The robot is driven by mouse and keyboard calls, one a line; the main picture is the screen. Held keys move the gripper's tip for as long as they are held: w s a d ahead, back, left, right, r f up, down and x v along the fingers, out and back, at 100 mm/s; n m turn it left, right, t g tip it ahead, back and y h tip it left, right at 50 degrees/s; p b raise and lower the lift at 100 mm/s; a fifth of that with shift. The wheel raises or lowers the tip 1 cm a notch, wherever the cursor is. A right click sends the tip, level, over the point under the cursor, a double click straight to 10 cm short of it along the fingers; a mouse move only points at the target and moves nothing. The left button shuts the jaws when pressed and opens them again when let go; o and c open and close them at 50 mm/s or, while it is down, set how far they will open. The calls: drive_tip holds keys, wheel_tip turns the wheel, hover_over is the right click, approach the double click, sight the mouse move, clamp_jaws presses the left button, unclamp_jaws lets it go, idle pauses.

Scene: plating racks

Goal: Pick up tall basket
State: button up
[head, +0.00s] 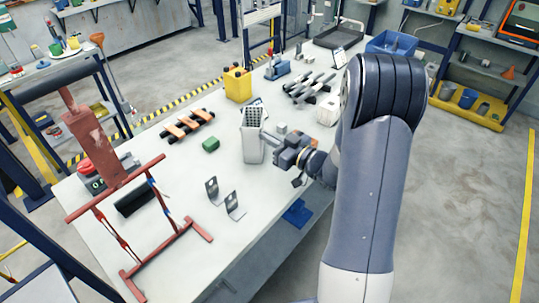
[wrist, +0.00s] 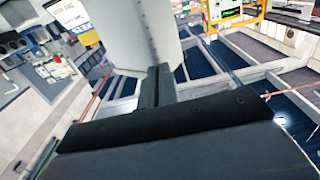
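The tall basket (head: 252,143) is a light grey, narrow box with a grid-patterned top, upright over the middle of the workbench. I cannot tell whether its base touches the bench. My gripper (head: 270,146) is at its right side, low on the basket, reaching in from the right. In the wrist view, the basket's pale wall (wrist: 112,35) rises directly in front of my dark gripper fingers (wrist: 157,84). The fingers look close together against the basket. Whether part of it is pinched between them is hidden.
A yellow canister (head: 238,85) and a rack of brown bars (head: 188,125) stand behind and left. Two small metal brackets (head: 234,206) stand in front. A red frame (head: 125,215) fills the near left. Bare bench lies between.

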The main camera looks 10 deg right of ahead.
drive_tip(key=o, duration=2.1)
